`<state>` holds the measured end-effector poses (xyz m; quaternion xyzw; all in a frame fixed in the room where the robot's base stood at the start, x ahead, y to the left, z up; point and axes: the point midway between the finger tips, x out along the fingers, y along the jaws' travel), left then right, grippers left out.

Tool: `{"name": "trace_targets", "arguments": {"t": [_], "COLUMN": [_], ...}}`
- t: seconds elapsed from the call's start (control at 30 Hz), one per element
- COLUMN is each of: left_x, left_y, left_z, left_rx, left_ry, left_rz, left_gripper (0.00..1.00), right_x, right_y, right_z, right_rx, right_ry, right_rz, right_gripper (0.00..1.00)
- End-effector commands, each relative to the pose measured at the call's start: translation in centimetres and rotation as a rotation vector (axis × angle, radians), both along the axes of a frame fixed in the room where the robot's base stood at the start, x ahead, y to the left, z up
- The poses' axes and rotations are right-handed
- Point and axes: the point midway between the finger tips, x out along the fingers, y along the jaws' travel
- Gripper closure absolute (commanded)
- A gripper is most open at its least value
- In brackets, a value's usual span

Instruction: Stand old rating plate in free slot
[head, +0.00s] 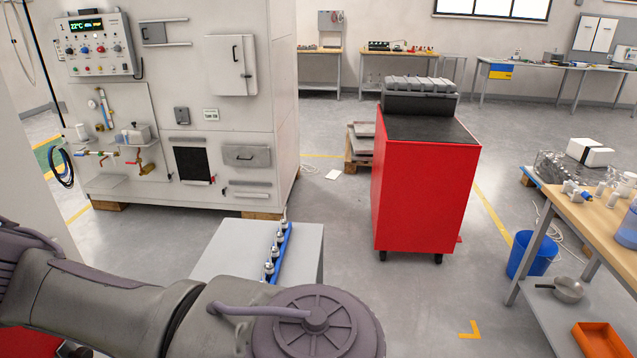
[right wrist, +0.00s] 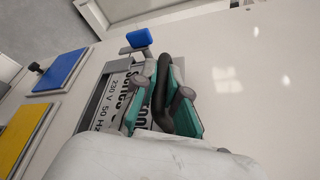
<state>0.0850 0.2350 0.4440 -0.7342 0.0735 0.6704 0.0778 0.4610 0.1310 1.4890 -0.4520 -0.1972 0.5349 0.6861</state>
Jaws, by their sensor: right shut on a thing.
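The rating plate (right wrist: 116,92), grey with a dark band and the print "230 V 50 Hz", shows in the right wrist view. My right gripper (right wrist: 160,98), with teal finger parts, is shut on it and covers much of its print. A black curved part lies across the gripper. Whether the plate touches the pale surface behind it I cannot tell. My left gripper is in neither view; an arm of mine fills the lower left of the head view. A free slot cannot be made out.
Blue (right wrist: 58,72) and yellow (right wrist: 22,132) panels lie beside the plate. In the head view, a red cart (head: 415,190) carries a dark ribbed holder (head: 420,87). A grey table (head: 225,245) bears a blue strip of fittings (head: 279,250). A white cabinet (head: 235,120) stands behind.

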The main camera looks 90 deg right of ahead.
Motion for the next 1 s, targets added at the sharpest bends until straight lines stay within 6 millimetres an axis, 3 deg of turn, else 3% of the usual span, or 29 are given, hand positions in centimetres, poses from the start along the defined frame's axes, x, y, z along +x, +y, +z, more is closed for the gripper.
{"name": "trace_targets", "arguments": {"t": [1.0], "left_x": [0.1], "left_y": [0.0], "left_z": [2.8], "left_rx": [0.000], "left_ry": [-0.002], "left_rz": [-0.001], "left_gripper": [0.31], "right_x": [0.0], "right_y": [0.0], "right_z": [4.3], "right_rx": [0.001], "right_ry": [-0.001], "right_rz": [0.001], "right_gripper": [1.00]}}
